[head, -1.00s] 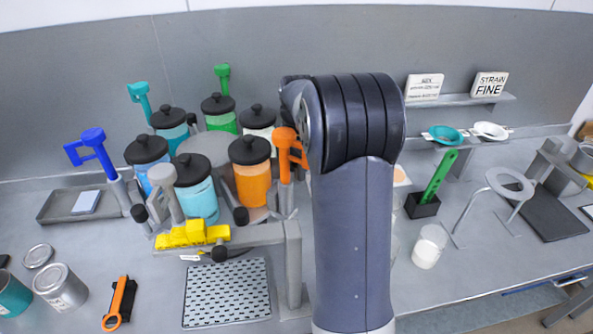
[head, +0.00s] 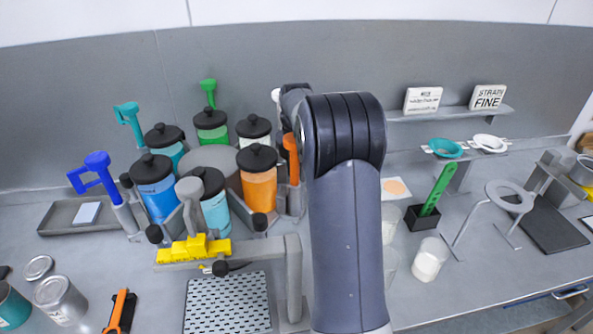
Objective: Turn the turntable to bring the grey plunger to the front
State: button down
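The turntable (head: 207,157) carries several black-lidded jars around its grey hub. The grey plunger (head: 188,191) stands upright at the front, slightly left of centre, beside a light-blue jar (head: 216,213) and behind a yellow block (head: 196,248). A blue plunger (head: 97,162) leans out on the left, a teal plunger (head: 126,110) at back left and a green plunger (head: 208,87) at the back. An orange plunger (head: 291,150) is on the right, partly behind my arm. My gripper is hidden by my arm.
A grey bar frame (head: 270,246) with the yellow block crosses before the turntable, above a perforated mat (head: 228,304). A tray (head: 60,230) lies left. A green tool in a black holder (head: 422,218), a white-filled beaker (head: 430,260) and a ring stand (head: 480,215) are right.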

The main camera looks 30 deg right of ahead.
jog(key=c, duration=1.1)
grip_release()
notch_tip(320, 180, up, 11)
jog(key=shift+f+b, duration=0.1)
jog(key=shift+b, duration=0.55)
jog(key=shift+f, duration=0.1)
notch_tip(320, 180, down, 11)
jog(key=shift+r+p, duration=0.15)
jog(key=shift+p, duration=0.55)
jog(key=shift+s, duration=0.1)
